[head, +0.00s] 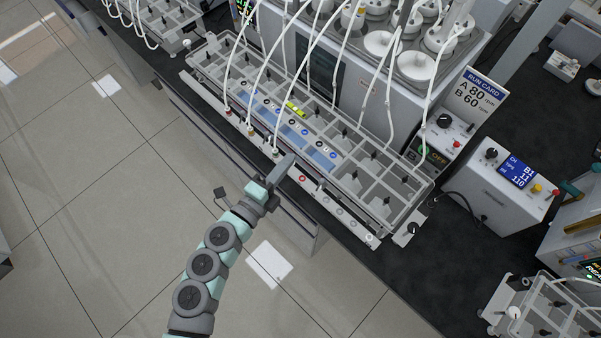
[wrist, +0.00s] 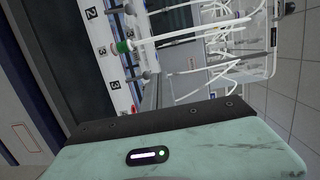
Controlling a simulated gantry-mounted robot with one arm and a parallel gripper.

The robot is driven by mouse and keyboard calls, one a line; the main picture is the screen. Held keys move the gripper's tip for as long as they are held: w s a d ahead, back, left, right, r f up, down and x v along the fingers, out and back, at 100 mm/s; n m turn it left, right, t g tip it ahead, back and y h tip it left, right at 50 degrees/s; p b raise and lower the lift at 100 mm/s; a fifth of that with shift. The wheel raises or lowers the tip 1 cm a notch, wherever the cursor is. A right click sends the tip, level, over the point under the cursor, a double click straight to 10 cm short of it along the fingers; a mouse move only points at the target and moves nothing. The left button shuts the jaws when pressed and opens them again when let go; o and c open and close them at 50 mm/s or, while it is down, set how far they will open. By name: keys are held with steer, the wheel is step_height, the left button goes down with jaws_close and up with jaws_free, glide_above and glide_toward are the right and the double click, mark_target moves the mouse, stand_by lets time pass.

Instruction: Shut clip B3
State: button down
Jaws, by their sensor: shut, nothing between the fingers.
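My gripper (head: 286,163) is at the front edge of the long clear rack (head: 410,208), over the pale strip along it. It looks shut and empty in the head view. A green-ringed fitting (wrist: 123,46) joins a white tube near the middle tag. No B3 marking is readable, so I cannot tell which part is clip B3 or whether it is closed.
White tubes (head: 389,100) hang over the rack. Behind it stands a grey unit with a run card (head: 478,95) reading A 80, B 60. A control box with a blue display (head: 518,174) is at the right. The tiled floor (head: 95,220) in front is open.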

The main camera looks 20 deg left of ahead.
steer(key=s+a+r+p, duration=0.2)
steer(key=s+r+p, duration=0.3)
steer(key=s+r, duration=0.4)
steer(key=shift+s+a+r, duration=0.3)
steer(key=shift+s, duration=0.2)
stand_by(0.5)
